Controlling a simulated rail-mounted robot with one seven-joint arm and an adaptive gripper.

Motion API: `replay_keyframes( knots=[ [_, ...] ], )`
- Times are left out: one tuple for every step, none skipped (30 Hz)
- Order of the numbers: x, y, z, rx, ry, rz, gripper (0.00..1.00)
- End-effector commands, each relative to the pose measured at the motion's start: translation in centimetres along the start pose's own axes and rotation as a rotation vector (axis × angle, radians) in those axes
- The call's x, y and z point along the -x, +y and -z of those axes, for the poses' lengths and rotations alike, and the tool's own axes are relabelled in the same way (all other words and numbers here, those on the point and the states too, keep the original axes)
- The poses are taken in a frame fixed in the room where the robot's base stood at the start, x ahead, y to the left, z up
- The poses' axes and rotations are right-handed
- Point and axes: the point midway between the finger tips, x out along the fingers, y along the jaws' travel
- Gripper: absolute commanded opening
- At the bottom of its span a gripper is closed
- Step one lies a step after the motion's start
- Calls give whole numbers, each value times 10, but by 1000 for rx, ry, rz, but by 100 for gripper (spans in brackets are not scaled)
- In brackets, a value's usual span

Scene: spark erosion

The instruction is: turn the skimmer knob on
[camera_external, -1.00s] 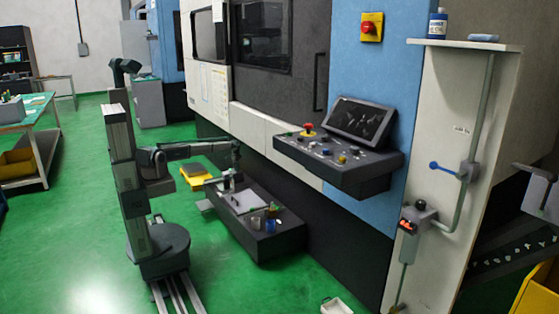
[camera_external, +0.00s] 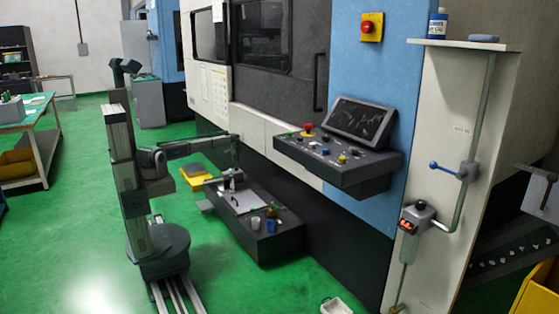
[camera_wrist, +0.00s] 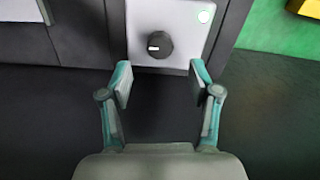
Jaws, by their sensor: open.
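A round black knob (camera_wrist: 159,45) with a white mark at its left side sits on a light grey plate (camera_wrist: 190,14). I take it to be the skimmer knob; no label is readable. A small pale green round light (camera_wrist: 204,17) is at the plate's upper right. My gripper (camera_wrist: 162,79) is open and empty in the wrist view, with the knob beyond the fingertips, roughly centred between them and not touched. In the external view my gripper (camera_external: 233,168) hangs over the far end of a low dark unit (camera_external: 272,243); the knob is too small to tell there.
The control console (camera_external: 340,165) juts out from the machine at right. Green floor is open at left.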

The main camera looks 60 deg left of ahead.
Motion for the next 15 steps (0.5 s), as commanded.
replay_keyframes(
  knots=[
    [11, 0, 0, 0, 2, 1, 62],
    [16, 0, 0, 0, 2, 1, 62],
    [24, 0, 0, 0, 2, 1, 62],
    [29, 0, 0, 0, 1, 1, 62],
    [33, 0, 0, 0, 1, 1, 62],
    [39, 0, 0, 0, 1, 1, 62],
    [43, 0, 0, 0, 1, 1, 62],
    [46, 0, 0, 0, 1, 1, 62],
    [50, 0, 0, 0, 1, 1, 62],
    [53, 0, 0, 0, 1, 0, 62],
    [55, 0, 0, 0, 0, 0, 62],
    [57, 0, 0, 0, 0, 0, 62],
    [58, 0, 0, 0, 0, 0, 62],
    [59, 0, 0, 0, 0, 0, 62],
    [60, 0, 0, 0, 0, 0, 62]
  ],
)
